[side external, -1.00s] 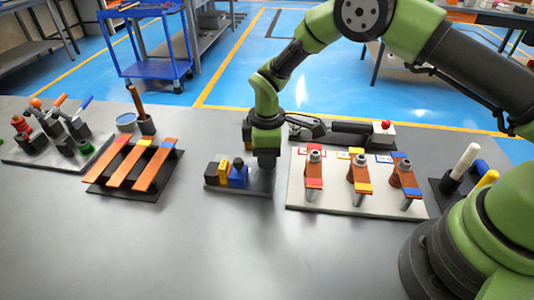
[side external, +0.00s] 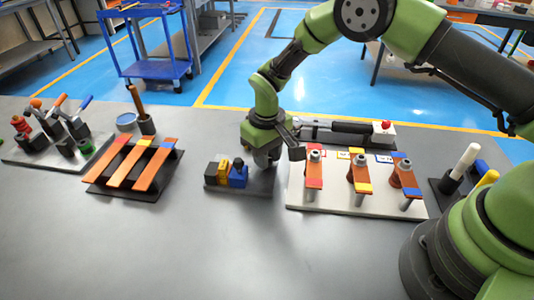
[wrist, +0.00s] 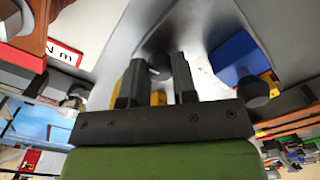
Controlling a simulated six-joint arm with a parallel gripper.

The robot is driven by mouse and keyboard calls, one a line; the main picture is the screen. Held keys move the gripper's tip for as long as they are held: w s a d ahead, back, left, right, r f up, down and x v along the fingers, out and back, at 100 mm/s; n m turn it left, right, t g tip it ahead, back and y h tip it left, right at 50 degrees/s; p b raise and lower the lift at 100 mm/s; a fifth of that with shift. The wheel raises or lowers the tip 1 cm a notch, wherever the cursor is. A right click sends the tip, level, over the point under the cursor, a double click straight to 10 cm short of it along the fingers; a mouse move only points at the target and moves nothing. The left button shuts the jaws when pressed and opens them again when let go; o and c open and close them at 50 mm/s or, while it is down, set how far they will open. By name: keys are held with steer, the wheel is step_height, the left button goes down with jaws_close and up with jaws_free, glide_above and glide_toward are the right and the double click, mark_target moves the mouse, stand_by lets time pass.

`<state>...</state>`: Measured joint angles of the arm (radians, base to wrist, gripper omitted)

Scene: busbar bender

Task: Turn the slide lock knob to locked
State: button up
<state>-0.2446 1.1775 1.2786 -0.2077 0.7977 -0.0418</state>
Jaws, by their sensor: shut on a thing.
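My gripper (side external: 265,163) is low over the right end of a small dark base plate (side external: 225,188) with black, yellow and blue blocks. In the wrist view its two dark fingers (wrist: 158,85) are shut on a grey piece, seemingly the slide lock knob (wrist: 164,70), with yellow partly visible behind. Fingers and hood hide most of the knob, so its angle cannot be read. The blue block (side external: 238,178) with a small black knob on top stands just left of my gripper; it also shows in the wrist view (wrist: 237,62).
A white board (side external: 330,200) with several orange bars on posts stands close to the right. A black rack with orange bars (side external: 140,165) and a clamp board (side external: 20,158) lie to the left. The front of the grey table is clear.

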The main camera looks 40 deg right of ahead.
steer(key=shift+m, duration=0.6)
steer(key=o, duration=0.9)
step_height(320, 180, up, 10)
